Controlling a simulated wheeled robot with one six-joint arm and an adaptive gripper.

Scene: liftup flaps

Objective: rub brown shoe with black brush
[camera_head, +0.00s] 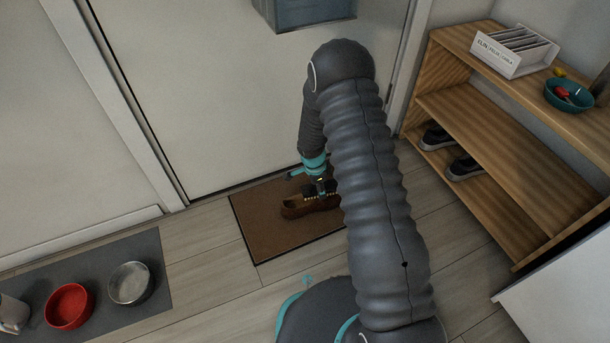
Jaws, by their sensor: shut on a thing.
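The brown shoe (296,208) lies on the brown doormat (262,237) in front of the door. My gripper (320,187) is directly above the shoe, at the end of my arm reaching down. It is shut on the black brush (309,190), a small dark piece with pale bristles underneath. The brush is at the top of the shoe and looks to touch it, though the exact contact is too small to tell. My arm hides the right side of the shoe and part of the mat.
A wooden shelf (480,125) at the right holds dark shoes (464,166), a white rack (512,50) and a teal bowl (568,95). A grey mat (150,249) at the lower left carries a red bowl (69,305) and a metal bowl (130,283). The door (240,95) stands behind the doormat.

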